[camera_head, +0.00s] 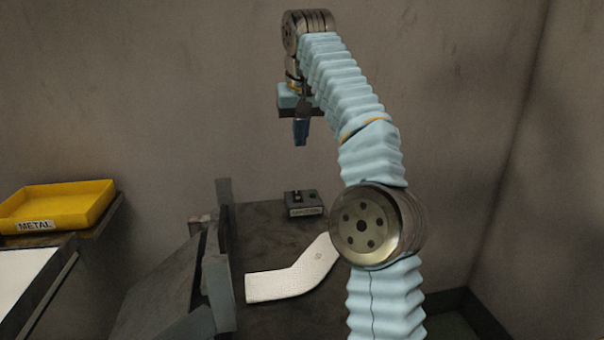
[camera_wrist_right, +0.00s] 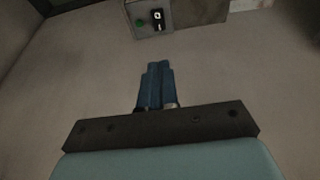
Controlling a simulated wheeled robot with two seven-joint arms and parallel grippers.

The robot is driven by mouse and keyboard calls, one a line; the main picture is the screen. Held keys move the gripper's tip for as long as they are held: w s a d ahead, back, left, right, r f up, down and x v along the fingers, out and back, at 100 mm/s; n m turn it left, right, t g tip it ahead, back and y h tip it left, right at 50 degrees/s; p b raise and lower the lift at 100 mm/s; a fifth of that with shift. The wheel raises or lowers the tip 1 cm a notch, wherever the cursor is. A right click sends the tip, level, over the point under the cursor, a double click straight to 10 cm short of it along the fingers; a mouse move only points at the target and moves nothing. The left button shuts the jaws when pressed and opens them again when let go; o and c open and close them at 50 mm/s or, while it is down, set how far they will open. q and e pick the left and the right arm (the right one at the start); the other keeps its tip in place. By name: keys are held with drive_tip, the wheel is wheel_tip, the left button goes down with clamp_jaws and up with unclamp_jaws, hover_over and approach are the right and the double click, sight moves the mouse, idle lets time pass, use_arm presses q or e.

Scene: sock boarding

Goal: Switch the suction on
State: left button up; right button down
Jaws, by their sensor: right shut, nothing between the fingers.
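The suction box (camera_head: 304,211) is a small grey box with a label on its front and dark controls on top. It stands on the dark table behind the white sock-shaped piece. In the right wrist view the suction box (camera_wrist_right: 148,31) shows at the top edge, with a green round spot and a black switch (camera_wrist_right: 157,16) with white marks. My right gripper (camera_head: 300,132) is shut and empty, its blue fingers pointing down above the box. The fingers (camera_wrist_right: 156,80) also show in the wrist view, apart from the box. My left gripper is not in view.
A white sock-shaped piece (camera_head: 285,283) lies on the dark table (camera_head: 255,222). Upright grey panels (camera_head: 218,290) stand along the table's left side. A yellow tray labelled METAL (camera_head: 75,204) sits at the far left. The wall (camera_head: 180,100) is behind.

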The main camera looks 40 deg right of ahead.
sight(296, 191)
drive_tip(key=x, duration=0.4)
drive_tip(key=b+x, duration=0.1)
drive_tip(key=x, duration=0.4)
drive_tip(key=b+x, duration=0.1)
drive_tip(key=x, duration=0.3)
drive_tip(key=shift+s+a+f, duration=0.25)
drive_tip(key=shift+s+f, duration=0.05)
drive_tip(key=shift+f, duration=0.1)
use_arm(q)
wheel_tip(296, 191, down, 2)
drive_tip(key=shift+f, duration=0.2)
